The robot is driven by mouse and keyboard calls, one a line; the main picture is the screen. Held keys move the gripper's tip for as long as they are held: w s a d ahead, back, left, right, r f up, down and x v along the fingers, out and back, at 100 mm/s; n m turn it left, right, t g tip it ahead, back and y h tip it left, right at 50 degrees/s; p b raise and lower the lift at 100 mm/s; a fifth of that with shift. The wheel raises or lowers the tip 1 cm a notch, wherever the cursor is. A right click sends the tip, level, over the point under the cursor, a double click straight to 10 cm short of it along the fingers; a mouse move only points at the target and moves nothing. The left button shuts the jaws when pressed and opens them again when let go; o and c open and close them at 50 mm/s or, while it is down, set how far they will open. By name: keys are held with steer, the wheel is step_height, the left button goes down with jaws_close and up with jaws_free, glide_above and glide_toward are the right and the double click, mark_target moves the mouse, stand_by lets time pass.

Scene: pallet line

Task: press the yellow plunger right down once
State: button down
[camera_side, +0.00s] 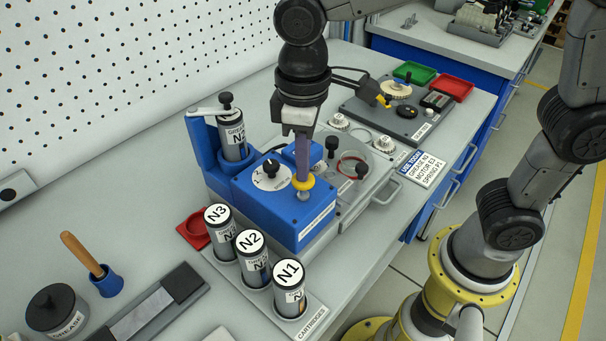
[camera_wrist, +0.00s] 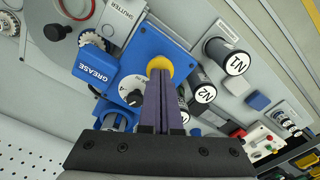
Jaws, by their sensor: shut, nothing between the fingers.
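The yellow plunger (camera_side: 303,182) stands on top of the blue grease unit (camera_side: 275,208) in the side view, near its right front corner. It also shows in the wrist view (camera_wrist: 160,64) just beyond the fingertips. My gripper (camera_side: 303,174) is shut and empty, pointing straight down with its fingertips at the top of the plunger. The tips overlap the plunger in both views, and I cannot tell whether they touch it. The yellow cap sits above a grey collar on the blue housing. The fingers hide part of the cap.
Cartridges N3 (camera_side: 220,235), N2 (camera_side: 252,258) and N1 (camera_side: 289,290) stand in front of the unit. A dial (camera_side: 270,174) lies left of the plunger, and a clamped cartridge (camera_side: 232,137) stands behind it. A grey shutter plate with black knobs (camera_side: 332,143) lies to the right.

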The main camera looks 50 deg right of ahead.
steer(key=shift+f, duration=1.2)
steer(key=shift+r, duration=3.55)
